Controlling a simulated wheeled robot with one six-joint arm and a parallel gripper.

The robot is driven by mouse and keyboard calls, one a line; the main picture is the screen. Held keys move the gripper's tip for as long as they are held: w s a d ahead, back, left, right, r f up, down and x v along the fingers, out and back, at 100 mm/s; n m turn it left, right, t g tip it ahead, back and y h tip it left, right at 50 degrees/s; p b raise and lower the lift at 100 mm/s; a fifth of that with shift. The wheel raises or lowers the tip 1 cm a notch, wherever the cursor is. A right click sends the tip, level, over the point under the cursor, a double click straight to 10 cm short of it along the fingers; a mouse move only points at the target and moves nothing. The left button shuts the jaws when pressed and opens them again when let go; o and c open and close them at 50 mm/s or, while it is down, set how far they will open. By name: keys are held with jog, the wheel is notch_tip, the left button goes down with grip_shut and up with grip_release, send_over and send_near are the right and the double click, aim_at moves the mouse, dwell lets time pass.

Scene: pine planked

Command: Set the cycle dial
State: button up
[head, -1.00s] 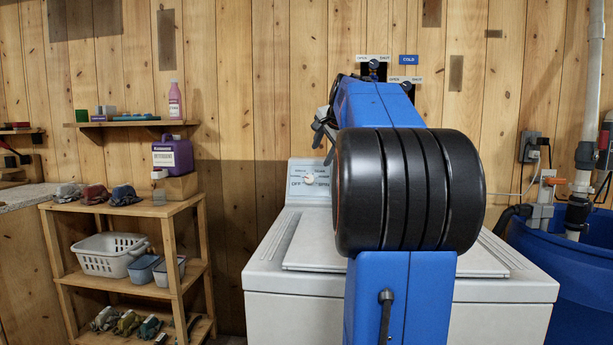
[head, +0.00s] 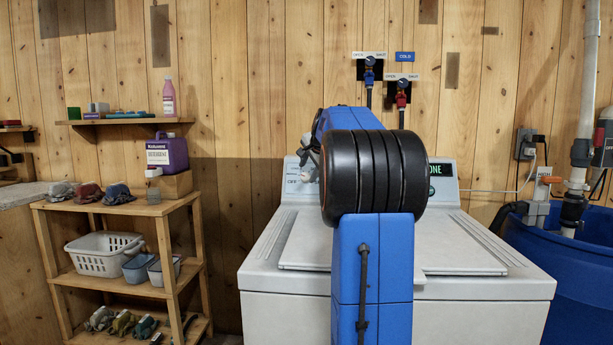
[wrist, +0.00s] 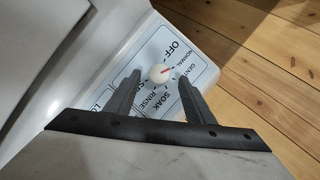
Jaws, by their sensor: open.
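The cycle dial (wrist: 157,76) is a round white knob with a red mark on the washer's label panel (wrist: 148,96). In the wrist view, OFF, NORMAL, GENTLE, SOAK and RINSE stand around it. The red mark points to the upper right, towards the NORMAL and GENTLE side; the exact setting is hard to tell. My gripper (wrist: 159,78) is open, one finger on each side of the dial, with gaps to it.
The washer (head: 270,262) has a closed lid. A lit green display (head: 440,169) partly shows, ending in "ONE". Two valves (head: 370,75) are on the wall above. A wooden shelf (head: 120,208) with baskets stands left, a blue tub (head: 580,260) right.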

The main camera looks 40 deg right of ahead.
aim_at(305, 177)
jog(key=shift+x, duration=1.75)
jog(key=shift+c, duration=0.4)
jog(key=c, duration=1)
jog(key=n+g, duration=0.1)
jog(key=n, duration=0.2)
jog(key=shift+w+n+g, duration=0.2)
jog(key=shift+n+g, duration=0.1)
jog(key=shift+g, duration=0.1)
jog(key=shift+a+n+g+h, duration=0.15)
jog(key=shift+n+g+h, duration=0.6)
jog(key=shift+n, duration=0.95)
